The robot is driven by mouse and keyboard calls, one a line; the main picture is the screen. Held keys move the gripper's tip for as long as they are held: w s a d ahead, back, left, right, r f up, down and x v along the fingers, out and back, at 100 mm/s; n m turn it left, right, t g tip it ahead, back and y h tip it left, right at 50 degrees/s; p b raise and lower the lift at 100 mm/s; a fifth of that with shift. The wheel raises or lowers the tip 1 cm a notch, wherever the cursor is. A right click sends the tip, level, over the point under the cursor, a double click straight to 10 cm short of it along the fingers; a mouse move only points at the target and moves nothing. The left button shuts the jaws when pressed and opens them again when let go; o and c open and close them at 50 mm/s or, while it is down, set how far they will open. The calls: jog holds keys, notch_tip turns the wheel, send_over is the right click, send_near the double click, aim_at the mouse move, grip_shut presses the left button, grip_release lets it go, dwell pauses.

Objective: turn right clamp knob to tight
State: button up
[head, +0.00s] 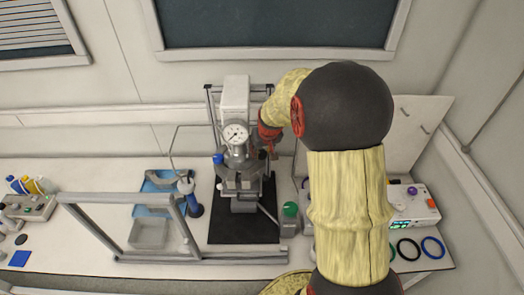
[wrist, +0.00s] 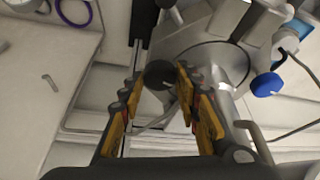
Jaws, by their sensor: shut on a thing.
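The reactor (head: 243,183) stands on a black mat at the middle of the bench, with a round pressure gauge (head: 236,134) on its front. My gripper (head: 270,150) is at the reactor's right side, and my arm hides part of that side in the head view. In the wrist view, the dark round right clamp knob (wrist: 159,74) with a light mark sits between the fingertips of my gripper (wrist: 157,88). My gripper is shut on this knob. The knob itself is hidden in the head view, and I cannot read how tight it is.
A blue knob (wrist: 267,84) is on the reactor's other side. A grey rail frame (head: 120,200) stands at the front left, near a blue tray (head: 150,184) and a clear bin (head: 149,233). A green-topped item (head: 290,209) stands right of the mat. Coloured rings (head: 409,249) lie at right.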

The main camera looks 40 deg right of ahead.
dwell(0.3)
jog(key=o, duration=1.1)
jog(key=shift+o, duration=0.3)
jog(key=v, duration=1.2)
